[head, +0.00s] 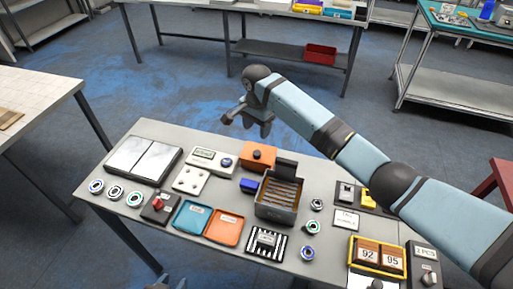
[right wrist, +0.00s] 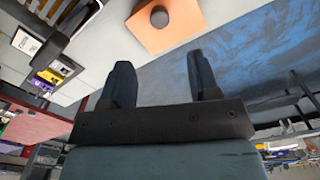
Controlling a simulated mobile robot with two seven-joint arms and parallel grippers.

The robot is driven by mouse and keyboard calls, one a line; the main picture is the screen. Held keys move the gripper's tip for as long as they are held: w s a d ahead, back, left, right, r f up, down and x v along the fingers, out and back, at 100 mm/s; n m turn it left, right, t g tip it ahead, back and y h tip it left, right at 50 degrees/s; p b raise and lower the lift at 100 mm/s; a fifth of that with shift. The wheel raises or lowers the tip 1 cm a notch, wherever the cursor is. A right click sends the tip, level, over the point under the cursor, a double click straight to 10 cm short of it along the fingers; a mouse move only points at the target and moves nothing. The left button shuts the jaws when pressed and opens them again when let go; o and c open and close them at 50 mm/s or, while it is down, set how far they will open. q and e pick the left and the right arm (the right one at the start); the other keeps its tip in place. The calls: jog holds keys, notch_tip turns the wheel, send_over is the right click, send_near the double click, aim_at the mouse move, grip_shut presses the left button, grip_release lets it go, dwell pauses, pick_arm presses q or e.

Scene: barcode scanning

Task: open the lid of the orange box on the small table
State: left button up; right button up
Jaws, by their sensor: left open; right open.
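The orange box (head: 257,159) stands at the back edge of the small table (head: 330,262). Its orange lid lies flat on top with a dark round knob (head: 257,154). In the right wrist view the orange lid (right wrist: 180,35) and its dark knob (right wrist: 159,16) show beyond the fingers. My right gripper (head: 247,122) is open and empty, behind and above the box, apart from it. Its two fingers also show in the right wrist view (right wrist: 163,80). My left gripper (head: 170,283) shows only as small tips at the bottom edge of the head view, away from the box.
A dark bin (head: 276,210) stands right of the box, with a blue block (head: 249,186) left of it. A white switch panel (head: 190,180) and a label device (head: 212,159) lie to the left. Flat trays and several round parts fill the front. Beyond the back edge is open floor.

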aim_at(257, 152)
notch_tip(257, 152, down, 11)
jog(key=shift+f, duration=0.1)
dwell(0.3)
jog(key=shift+p, duration=0.3)
grip_shut()
